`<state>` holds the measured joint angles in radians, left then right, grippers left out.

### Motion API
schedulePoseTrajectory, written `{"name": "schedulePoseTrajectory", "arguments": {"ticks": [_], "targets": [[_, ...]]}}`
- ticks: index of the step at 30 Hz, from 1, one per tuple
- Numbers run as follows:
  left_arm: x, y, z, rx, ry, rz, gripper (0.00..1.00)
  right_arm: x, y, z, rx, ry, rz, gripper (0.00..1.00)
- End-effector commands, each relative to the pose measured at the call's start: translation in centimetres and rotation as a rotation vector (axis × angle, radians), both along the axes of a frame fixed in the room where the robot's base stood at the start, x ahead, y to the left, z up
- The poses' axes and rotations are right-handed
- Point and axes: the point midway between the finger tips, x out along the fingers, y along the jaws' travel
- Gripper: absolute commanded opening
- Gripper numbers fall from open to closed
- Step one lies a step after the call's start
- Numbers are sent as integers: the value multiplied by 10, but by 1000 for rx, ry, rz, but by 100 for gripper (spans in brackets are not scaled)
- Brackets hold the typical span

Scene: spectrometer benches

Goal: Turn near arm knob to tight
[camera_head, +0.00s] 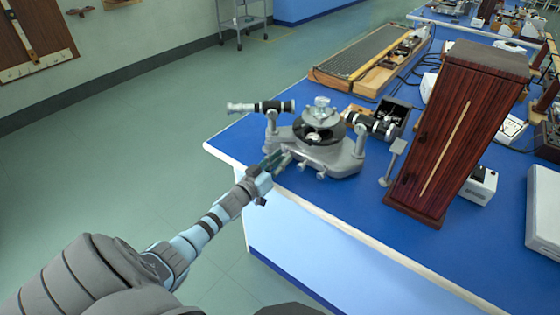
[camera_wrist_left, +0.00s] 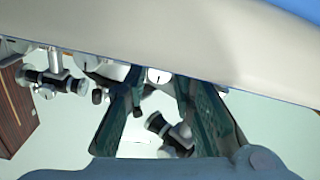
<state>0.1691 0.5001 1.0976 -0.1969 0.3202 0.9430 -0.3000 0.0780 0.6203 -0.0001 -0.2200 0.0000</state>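A grey spectrometer (camera_head: 330,150) with a round central table and two black-and-silver tubes stands near the left corner of the blue bench. Small knobs (camera_head: 321,175) stick out low on its near side. My left gripper (camera_head: 277,160) is at the bench edge, just left of the spectrometer base. In the left wrist view its two dark green fingers (camera_wrist_left: 158,84) are apart. A white round knob face with a black mark (camera_wrist_left: 158,75) shows between the fingertips; I cannot tell whether they touch it. A similar marked face (camera_wrist_left: 86,62) lies to the left. My right gripper is not visible.
A tall dark wooden box (camera_head: 460,130) stands right of the spectrometer, with a small grey stand (camera_head: 393,160) between them. A wooden-framed grating board (camera_head: 370,60) lies behind. The pale bench edge (camera_head: 350,240) runs close under my left gripper. The floor at left is clear.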

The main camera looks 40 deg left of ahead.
Motion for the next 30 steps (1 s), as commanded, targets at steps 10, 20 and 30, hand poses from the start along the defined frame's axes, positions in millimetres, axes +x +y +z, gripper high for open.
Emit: {"name": "schedulePoseTrajectory", "arguments": {"ticks": [10, 20, 30], "targets": [[0, 0, 0, 7, 0, 0, 0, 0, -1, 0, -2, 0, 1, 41], [0, 0, 0, 121, 4, 1, 0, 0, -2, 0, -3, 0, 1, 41], [-1, 0, -1, 406, 10, 1, 0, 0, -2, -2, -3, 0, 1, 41]]}}
